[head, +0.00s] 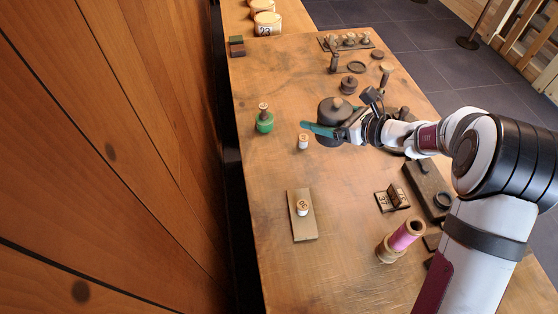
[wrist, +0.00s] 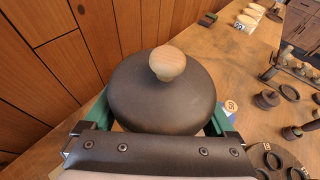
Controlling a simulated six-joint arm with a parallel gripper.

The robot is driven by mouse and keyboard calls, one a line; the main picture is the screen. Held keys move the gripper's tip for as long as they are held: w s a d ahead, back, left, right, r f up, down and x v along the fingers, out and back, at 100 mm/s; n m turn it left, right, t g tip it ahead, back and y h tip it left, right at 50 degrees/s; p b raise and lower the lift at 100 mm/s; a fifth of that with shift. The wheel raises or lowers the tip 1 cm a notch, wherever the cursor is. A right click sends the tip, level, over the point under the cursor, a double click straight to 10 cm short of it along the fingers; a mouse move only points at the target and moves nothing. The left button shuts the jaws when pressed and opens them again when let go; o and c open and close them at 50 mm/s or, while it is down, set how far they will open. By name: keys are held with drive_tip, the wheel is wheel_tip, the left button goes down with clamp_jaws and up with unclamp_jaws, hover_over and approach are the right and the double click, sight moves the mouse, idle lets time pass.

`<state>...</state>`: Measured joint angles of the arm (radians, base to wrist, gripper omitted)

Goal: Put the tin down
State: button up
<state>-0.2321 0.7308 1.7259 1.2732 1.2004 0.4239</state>
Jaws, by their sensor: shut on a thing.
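The tin (head: 332,107) is a dark, round, lidded vessel with a pale wooden knob. In the wrist view the tin (wrist: 150,98) fills the middle, its knob toward the camera, and its lid looks roughly level. My gripper (head: 325,127) has teal fingers shut around the tin's sides; in the wrist view one finger shows on each side of it. The tin's underside is hidden, so I cannot tell whether it touches the table or hangs just above it.
A small white spool (head: 303,142) stands close in front of the tin, and a green spool (head: 264,122) to its left. A board (head: 304,227) bears another white spool. The table's (head: 270,170) left-middle has bare room.

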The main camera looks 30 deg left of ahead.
drive_tip(key=shift+n+g, duration=0.3)
drive_tip(key=s+a+f, duration=0.1)
drive_tip(key=a+f, duration=0.2)
drive_tip(key=a, duration=0.1)
drive_tip(key=s+a+f, duration=0.2)
drive_tip(key=a+f, duration=0.2)
drive_tip(key=s+a+f, duration=0.1)
drive_tip(key=a+f, duration=0.3)
drive_tip(key=a, duration=0.1)
drive_tip(key=shift+s+f, duration=0.15)
drive_tip(key=shift+f, duration=0.05)
drive_tip(key=f, duration=0.4)
drive_tip(key=shift+s+a, duration=0.1)
drive_tip(key=shift+a, duration=0.3)
drive_tip(key=shift+f, duration=0.25)
